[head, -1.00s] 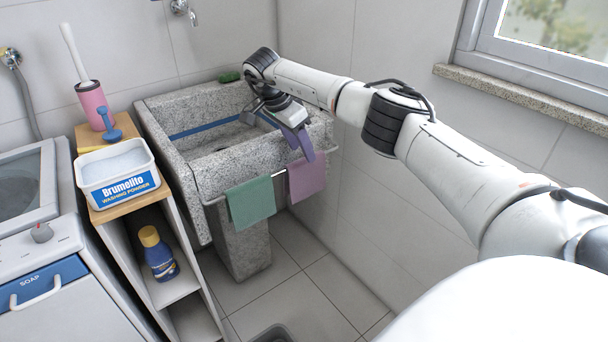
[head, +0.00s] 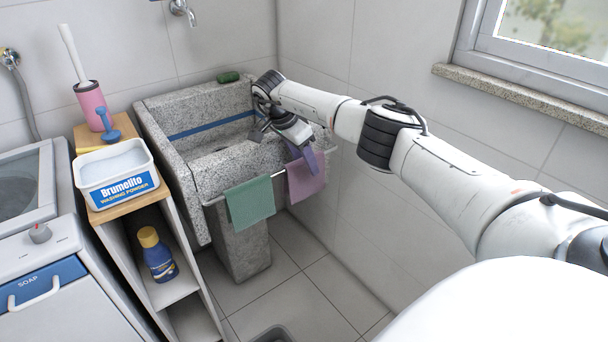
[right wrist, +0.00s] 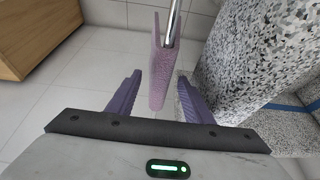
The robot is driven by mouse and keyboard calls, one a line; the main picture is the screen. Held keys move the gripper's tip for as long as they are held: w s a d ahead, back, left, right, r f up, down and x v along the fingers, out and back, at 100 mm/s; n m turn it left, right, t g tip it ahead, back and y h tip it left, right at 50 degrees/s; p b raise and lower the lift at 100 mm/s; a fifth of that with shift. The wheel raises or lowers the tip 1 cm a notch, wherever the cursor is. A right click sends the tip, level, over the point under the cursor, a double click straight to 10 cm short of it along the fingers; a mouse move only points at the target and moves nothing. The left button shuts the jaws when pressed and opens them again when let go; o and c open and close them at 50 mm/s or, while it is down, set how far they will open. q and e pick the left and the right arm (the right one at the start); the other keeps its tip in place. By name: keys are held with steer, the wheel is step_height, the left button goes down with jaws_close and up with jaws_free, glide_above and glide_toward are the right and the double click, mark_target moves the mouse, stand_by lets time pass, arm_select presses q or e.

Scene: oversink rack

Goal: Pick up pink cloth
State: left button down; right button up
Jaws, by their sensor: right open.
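The pink cloth (head: 306,178) hangs folded over the metal rail at the front of the stone sink, to the right of a green cloth (head: 250,203). My right gripper (head: 303,160) is at the cloth's upper part, and its purple fingers cover some of it. In the right wrist view the pink cloth (right wrist: 160,75) stands between the two spread fingers of the right gripper (right wrist: 158,97), with a gap on each side. The right gripper is open. My left gripper is not in view.
The stone sink (head: 183,185) is behind and beside the rail (head: 217,200). A wooden-topped shelf (head: 140,196) with a washing powder tub (head: 118,180) stands at left. A blue bottle (head: 158,258) is on its shelf. The floor in front is mostly clear.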

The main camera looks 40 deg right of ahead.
steer(key=shift+f, duration=0.15)
steer(key=shift+c, duration=0.2)
jaws_close()
stand_by(0.3)
